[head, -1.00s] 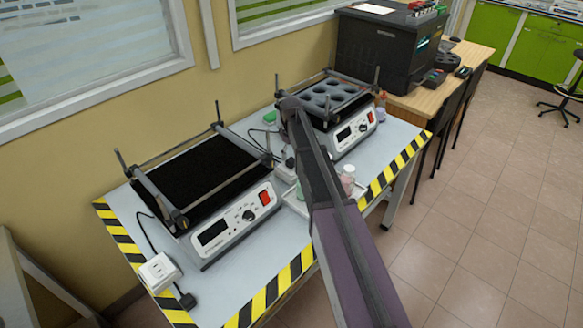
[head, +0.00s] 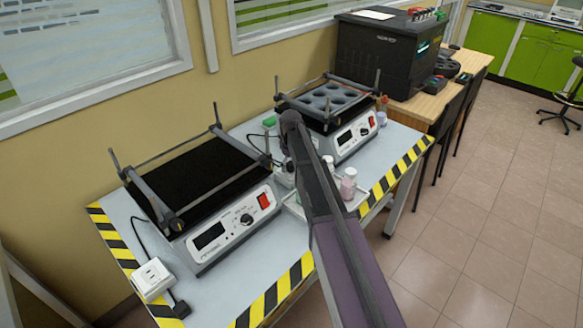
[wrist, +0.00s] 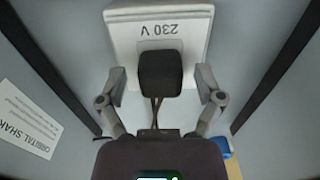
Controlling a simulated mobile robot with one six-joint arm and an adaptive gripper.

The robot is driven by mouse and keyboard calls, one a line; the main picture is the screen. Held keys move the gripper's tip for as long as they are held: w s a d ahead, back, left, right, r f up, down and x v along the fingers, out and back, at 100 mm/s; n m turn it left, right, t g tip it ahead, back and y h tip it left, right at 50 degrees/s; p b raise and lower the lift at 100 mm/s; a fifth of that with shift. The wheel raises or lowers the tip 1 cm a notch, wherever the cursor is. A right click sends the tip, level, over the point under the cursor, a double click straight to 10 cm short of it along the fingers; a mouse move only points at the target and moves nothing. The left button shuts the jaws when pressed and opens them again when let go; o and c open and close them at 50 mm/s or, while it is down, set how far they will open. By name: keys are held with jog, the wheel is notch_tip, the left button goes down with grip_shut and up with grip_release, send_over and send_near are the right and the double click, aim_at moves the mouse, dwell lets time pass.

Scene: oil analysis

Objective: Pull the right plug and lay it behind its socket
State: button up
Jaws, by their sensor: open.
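In the wrist view a black plug (wrist: 160,72) sits at the face of a white socket box (wrist: 185,22) marked "230 V", upside down in this view. Its cable runs from the plug toward my gripper (wrist: 160,82). My gripper is open, with one finger on each side of the plug and a visible gap to it on both sides. In the head view my arm hides most of this socket and the plug, between the two shakers.
A black-topped shaker (head: 200,180) stands at the left of the table; another shaker (head: 355,138) stands at the right. A second white socket (head: 152,279) with a black plug (head: 180,309) beside it is at the front left. Small bottles (head: 348,186) stand on a tray right of my arm.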

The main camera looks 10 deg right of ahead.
aim_at(291, 163)
dwell(0.9)
grip_shut()
jog(key=shift+r, duration=0.2)
jog(key=shift+r+p, duration=2.6)
jog(key=shift+p, duration=0.25)
jog(key=shift+r, duration=0.2)
